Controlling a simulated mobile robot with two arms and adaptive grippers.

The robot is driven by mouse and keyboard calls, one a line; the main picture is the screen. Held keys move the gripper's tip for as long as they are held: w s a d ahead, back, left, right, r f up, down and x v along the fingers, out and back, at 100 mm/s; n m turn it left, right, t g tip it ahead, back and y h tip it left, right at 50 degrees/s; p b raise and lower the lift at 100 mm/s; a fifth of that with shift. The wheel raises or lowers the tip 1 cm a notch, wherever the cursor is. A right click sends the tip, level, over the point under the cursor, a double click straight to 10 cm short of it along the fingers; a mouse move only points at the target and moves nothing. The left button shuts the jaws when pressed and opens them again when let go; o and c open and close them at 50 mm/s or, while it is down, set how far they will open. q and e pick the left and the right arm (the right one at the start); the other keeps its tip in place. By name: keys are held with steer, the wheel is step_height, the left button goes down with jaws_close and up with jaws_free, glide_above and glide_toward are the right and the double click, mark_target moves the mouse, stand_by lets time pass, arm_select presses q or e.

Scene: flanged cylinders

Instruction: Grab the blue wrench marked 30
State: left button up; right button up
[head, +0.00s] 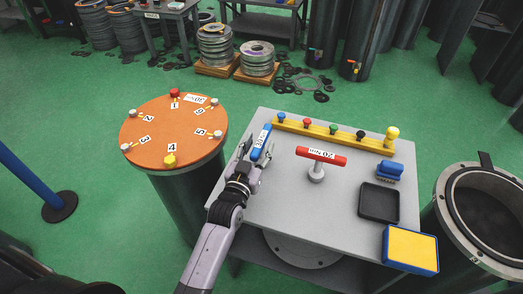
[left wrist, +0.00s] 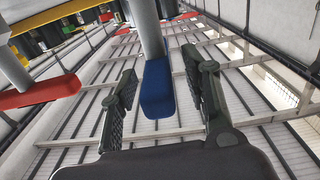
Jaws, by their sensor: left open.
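The blue wrench (head: 261,143) carries a white label that is too small to read surely. It is near the left back of the grey table, by the left end of the yellow rack. My left gripper (head: 254,152) is open at the wrench's near end. In the left wrist view, the blue bar of the wrench (left wrist: 157,90) shows between the two spread fingers (left wrist: 160,75), with a grey post behind it. No grip on it shows. My right gripper is not in view.
A red wrench (head: 321,156) labelled 20 stands on a grey post to the right. The yellow rack (head: 335,133) holds small coloured knobs. A black tray (head: 379,203), a blue brush (head: 389,171) and a yellow-topped blue box (head: 411,250) lie right. An orange numbered disc (head: 172,133) stands left.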

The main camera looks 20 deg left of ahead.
arm_select(q)
steer(key=shift+w, duration=1.45)
steer(key=shift+c, duration=0.3)
jaws_close()
